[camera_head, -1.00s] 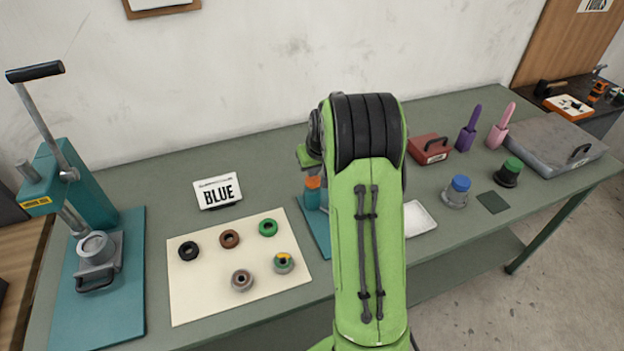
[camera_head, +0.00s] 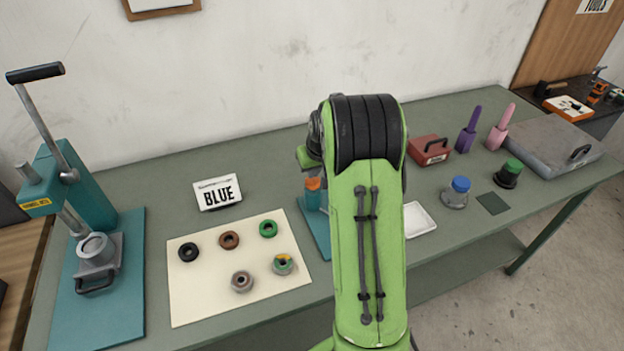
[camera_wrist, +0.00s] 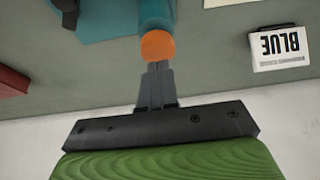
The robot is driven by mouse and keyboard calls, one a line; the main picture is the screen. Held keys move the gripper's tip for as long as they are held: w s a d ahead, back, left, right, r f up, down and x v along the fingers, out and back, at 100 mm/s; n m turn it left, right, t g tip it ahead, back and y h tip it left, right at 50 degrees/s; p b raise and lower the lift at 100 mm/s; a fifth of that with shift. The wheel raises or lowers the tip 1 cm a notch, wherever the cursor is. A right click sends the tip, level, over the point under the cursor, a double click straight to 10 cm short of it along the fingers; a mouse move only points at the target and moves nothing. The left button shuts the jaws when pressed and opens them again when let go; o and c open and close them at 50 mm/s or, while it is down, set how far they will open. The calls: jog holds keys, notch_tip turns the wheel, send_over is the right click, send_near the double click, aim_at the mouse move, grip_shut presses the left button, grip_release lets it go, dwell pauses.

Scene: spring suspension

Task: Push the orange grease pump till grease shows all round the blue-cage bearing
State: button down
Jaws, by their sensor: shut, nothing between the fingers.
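The orange grease pump (camera_head: 313,184) stands on the teal grease stand (camera_head: 316,228), left of my arm in the head view. In the wrist view its round orange top (camera_wrist: 157,46) sits on a teal body. My gripper (camera_wrist: 157,68) is shut and empty, with its fingertips right at the edge of the orange top. I cannot tell whether they touch it. In the head view my arm hides the fingers and part of the stand. I see no blue-cage bearing and no grease around one; it may be behind my arm.
A cream mat (camera_head: 200,295) with several rings and bearings lies left of the stand, with a BLUE sign (camera_head: 217,192) behind it. A teal press (camera_head: 80,200) stands far left. A white tray (camera_head: 418,219) and a blue-topped pot (camera_head: 457,191) are to the right.

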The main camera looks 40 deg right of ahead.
aim_at(313, 181)
dwell(0.6)
jog(key=shift+f+b, duration=1.2)
jog(key=shift+f, duration=0.15)
jog(key=shift+r, duration=0.1)
notch_tip(313, 181, up, 9)
jog(key=p, duration=0.6)
jog(key=shift+p, duration=0.3)
jog(key=shift+f, duration=0.2)
